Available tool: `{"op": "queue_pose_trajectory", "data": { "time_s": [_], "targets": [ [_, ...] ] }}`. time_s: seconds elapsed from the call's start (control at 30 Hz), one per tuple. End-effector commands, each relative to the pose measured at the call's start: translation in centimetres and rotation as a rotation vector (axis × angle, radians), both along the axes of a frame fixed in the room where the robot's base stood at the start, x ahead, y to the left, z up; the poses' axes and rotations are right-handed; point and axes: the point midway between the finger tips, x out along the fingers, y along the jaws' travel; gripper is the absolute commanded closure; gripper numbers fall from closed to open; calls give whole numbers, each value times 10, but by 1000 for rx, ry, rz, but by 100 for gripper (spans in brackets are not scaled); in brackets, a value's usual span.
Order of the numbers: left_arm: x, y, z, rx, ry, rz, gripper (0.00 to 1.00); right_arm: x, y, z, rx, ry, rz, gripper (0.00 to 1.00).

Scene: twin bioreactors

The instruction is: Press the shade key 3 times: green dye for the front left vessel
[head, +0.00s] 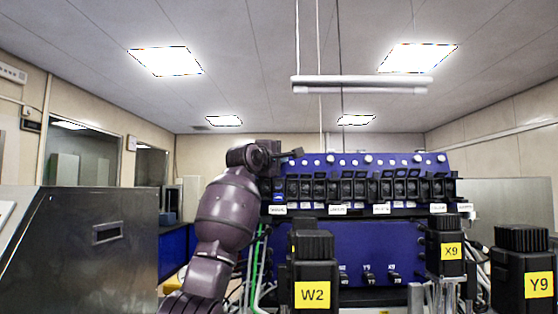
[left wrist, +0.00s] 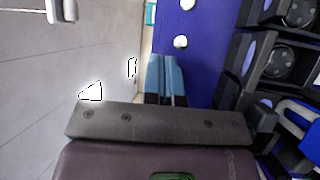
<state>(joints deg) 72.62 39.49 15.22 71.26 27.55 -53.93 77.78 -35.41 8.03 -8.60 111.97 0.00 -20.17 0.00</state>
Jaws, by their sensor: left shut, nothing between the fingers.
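The blue control panel (head: 400,160) spans the back, with a row of black pump-like units and small white round knobs along its top. My left gripper (head: 290,155) is at the panel's upper left end, its arm rising from below. In the left wrist view its blue-grey fingers (left wrist: 166,80) are shut and empty, pointing along the blue panel face (left wrist: 205,45). A white knob (left wrist: 180,42) lies just beyond the fingertips, apparently apart from them. I cannot tell which part is the shade key. A black motor head labelled W2 (head: 313,270) stands in front; its vessel is out of frame.
More black heads labelled X9 (head: 448,245) and Y9 (head: 525,270) stand to the right. A steel cabinet (head: 90,250) fills the left. Green and white tubes (head: 257,265) hang beside my left arm. Black units (left wrist: 280,60) crowd the right of the left wrist view.

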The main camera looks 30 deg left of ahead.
Motion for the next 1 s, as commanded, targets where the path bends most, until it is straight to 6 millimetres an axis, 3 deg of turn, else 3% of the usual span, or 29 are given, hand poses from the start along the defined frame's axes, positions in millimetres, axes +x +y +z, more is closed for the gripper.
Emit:
{"op": "queue_pose_trajectory", "data": {
  "time_s": [0.5, 1.0],
  "targets": [
    [-27, -17, 8, 0, -1, 0, 100, 1, 0, -21, 0, -5, 0, 41],
    [-29, -18, 9, 0, 0, 0, 100, 1, 0, -21, 0, -4, 0, 41]
  ]
}}
